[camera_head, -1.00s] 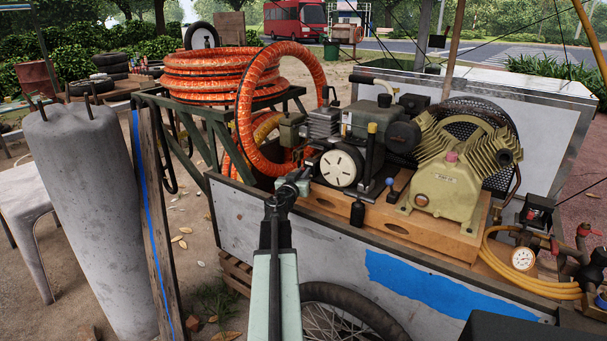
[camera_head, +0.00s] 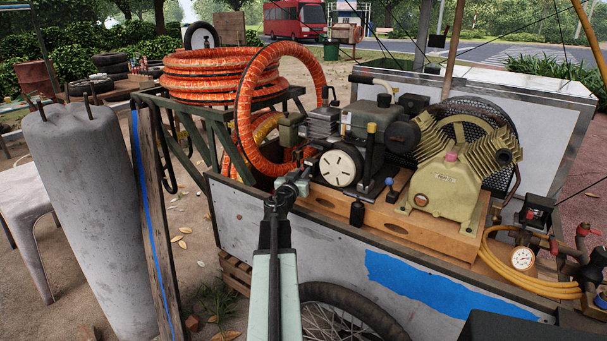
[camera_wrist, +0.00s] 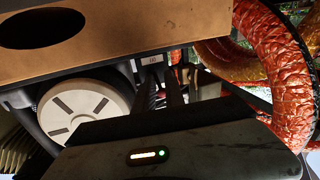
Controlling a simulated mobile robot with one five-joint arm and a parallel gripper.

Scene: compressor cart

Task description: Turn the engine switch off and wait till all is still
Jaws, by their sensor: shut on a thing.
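The engine (camera_head: 362,125) sits on a wooden base on the cart, with a round white starter cover (camera_head: 341,167) facing me. The cover also shows in the wrist view (camera_wrist: 82,112). My gripper (camera_head: 302,178) is at the engine's left end, just left of that cover. In the wrist view my gripper's dark fingers (camera_wrist: 163,92) are close together, shut by a small pale-marked plate (camera_wrist: 152,59) on the engine. The switch itself is hidden between or behind the fingers, and its position cannot be read. The tan compressor (camera_head: 450,175) stands right of the engine, with a wheel behind it.
An orange hose coil (camera_head: 225,75) lies on a green rack, and its loop hangs close left of my gripper. A grey cylinder (camera_head: 88,200) stands at the left. A yellow hose (camera_head: 495,262) and pressure gauge (camera_head: 522,258) are at the cart's right end.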

